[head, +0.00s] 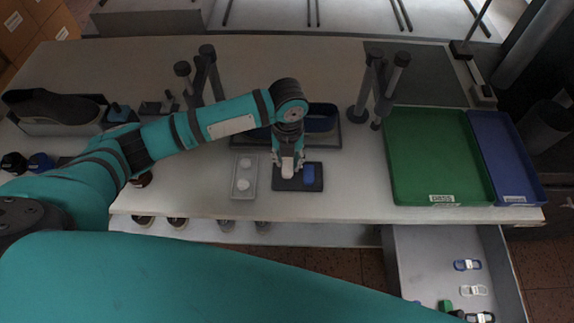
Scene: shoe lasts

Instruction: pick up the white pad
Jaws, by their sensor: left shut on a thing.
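The white pad (287,166) is on the left half of a small dark tray (284,183), near the front of the table. A blue pad (308,173) lies beside it on the right half of the same tray. My left gripper (288,158) points down over the white pad, its fingers closed around it. I cannot tell whether the pad touches the tray or is slightly above it. My right gripper is not in view.
A pale tray with white round pieces (244,185) stands just left of the dark tray. A green tray (448,198) and a blue tray (530,196) stand at the right. Dark upright stands (362,98) are behind. An open drawer (408,268) is below the table's front edge.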

